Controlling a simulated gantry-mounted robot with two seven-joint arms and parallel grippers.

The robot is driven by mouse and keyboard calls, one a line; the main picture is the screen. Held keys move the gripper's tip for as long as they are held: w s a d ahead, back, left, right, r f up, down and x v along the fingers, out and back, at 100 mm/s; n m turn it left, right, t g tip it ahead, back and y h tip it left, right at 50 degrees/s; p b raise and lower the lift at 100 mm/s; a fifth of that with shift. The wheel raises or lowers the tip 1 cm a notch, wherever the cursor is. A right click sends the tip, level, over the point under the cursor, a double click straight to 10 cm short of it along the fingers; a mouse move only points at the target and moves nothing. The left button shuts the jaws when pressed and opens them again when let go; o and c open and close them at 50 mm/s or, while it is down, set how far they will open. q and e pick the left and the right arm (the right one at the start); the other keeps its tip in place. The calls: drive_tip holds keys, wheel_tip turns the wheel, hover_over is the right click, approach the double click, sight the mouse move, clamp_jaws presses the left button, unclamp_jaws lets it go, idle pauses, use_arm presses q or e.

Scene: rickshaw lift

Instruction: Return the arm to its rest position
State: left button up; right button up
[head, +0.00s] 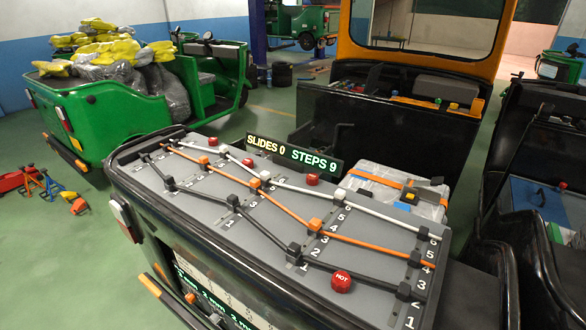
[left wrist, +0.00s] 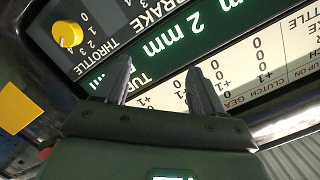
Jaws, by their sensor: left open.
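My left gripper (left wrist: 160,85) shows in the left wrist view with its two dark fingers spread apart. Nothing shows between the fingers. The fingers are in front of a label panel (left wrist: 250,68) with printed words and numbers, seen upside down; I cannot tell whether they touch it. Neither gripper can be made out in the head view. There, a grey slotted board (head: 190,190) lies on top of the black vehicle body, with white, orange and black rods linking sliding blocks. A sign (head: 293,154) on it reads SLIDES 0, STEPS 9.
A yellow knob (left wrist: 68,33) sits on the panel in the left wrist view. A red HOT button (head: 341,281) is at the board's near edge. A clear-topped box (head: 375,185) stands behind the board.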

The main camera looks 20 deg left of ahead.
use_arm(q)
drive_tip(key=s+d+r+n+g+p, duration=0.1)
drive_tip(key=d+r+n+g+p, duration=0.2)
drive_tip(key=d+r, duration=0.45)
drive_tip(key=s+d+r+n+g+p, duration=0.2)
drive_tip(key=d+r+n+g, duration=0.15)
drive_tip(key=r, duration=0.65)
drive_tip(key=s+r+n+g+y+p, duration=0.15)
drive_tip(key=s+r+g, duration=0.35)
drive_tip(key=s, duration=0.5)
wheel_tip(320, 180, up, 35)
drive_tip(key=g+p, duration=0.1)
drive_tip(key=p, duration=3.5)
drive_tip(key=shift+w, duration=0.15)
use_arm(e)
wheel_tip(320, 180, up, 45)
drive_tip(key=shift+a+f, duration=0.2)
drive_tip(key=shift+a, duration=0.05)
use_arm(q)
drive_tip(key=shift+a, duration=0.1)
use_arm(e)
drive_tip(key=shift+f, duration=0.1)
drive_tip(key=shift+s, duration=0.1)
